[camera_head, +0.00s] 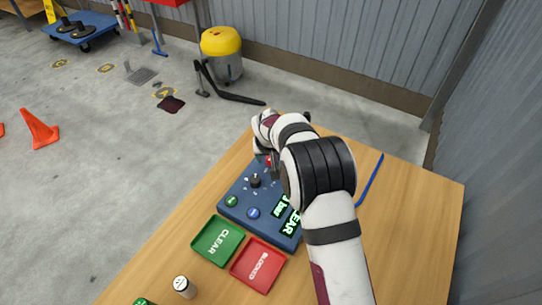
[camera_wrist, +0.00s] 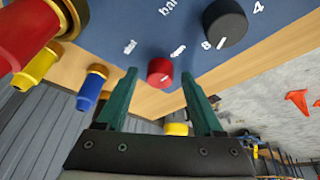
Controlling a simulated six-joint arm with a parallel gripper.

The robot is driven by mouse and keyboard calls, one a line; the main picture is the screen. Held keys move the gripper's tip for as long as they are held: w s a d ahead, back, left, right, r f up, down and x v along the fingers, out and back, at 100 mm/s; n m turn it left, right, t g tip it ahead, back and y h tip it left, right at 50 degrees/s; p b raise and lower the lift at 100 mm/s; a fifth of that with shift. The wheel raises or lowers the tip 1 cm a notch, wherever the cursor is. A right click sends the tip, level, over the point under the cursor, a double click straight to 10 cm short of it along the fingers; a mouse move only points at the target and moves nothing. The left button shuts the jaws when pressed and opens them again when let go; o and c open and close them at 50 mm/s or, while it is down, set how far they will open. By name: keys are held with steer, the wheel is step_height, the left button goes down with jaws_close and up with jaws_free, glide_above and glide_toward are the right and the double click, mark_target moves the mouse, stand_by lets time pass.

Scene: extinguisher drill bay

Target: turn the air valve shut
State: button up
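The air valve is a red knob (camera_wrist: 160,72) on the blue panel, between the printed words "shut" and "open" in the wrist view. No pointer mark on it is clear. In the head view only a bit of red shows beside my gripper (camera_head: 270,165). My gripper (camera_wrist: 158,76) is open, its two green fingers apart with the red knob between their tips in the picture. A gap shows on both sides; I cannot tell how far the tips stand above the panel. The blue panel (camera_head: 272,227) lies on the wooden table, partly hidden by my arm.
A black numbered knob (camera_wrist: 225,24) is near the valve. Red (camera_wrist: 30,35), yellow (camera_wrist: 42,66) and blue (camera_wrist: 90,88) fittings stick out at the panel's side. A green CLEAR tray (camera_head: 208,250), red BLOCKED tray (camera_head: 246,276) and white cylinder (camera_head: 184,287) are in front. A blue hose (camera_head: 370,180) lies right.

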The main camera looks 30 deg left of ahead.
jaws_close()
steer(key=shift+n, duration=0.3)
steer(key=n, duration=0.1)
steer(key=n+g+y, duration=0.1)
steer(key=n, duration=0.1)
steer(key=shift+w+d+n, duration=0.15)
steer(key=shift+n, duration=0.15)
steer(key=n, duration=0.2)
steer(key=n+g+y, duration=0.1)
steer(key=n, duration=0.1)
steer(key=shift+w+n+g, duration=0.15)
steer(key=shift+n+g, duration=0.15)
steer(key=n+g, duration=0.1)
steer(key=n, duration=0.1)
steer(key=n+g, duration=0.1)
steer(key=n, duration=0.2)
steer(key=shift+w+d+y, duration=0.1)
steer(key=shift+w+y, duration=0.1)
steer(key=shift+y, duration=0.1)
steer(key=shift+n+g, duration=0.7)
steer(key=shift+n, duration=1.3)
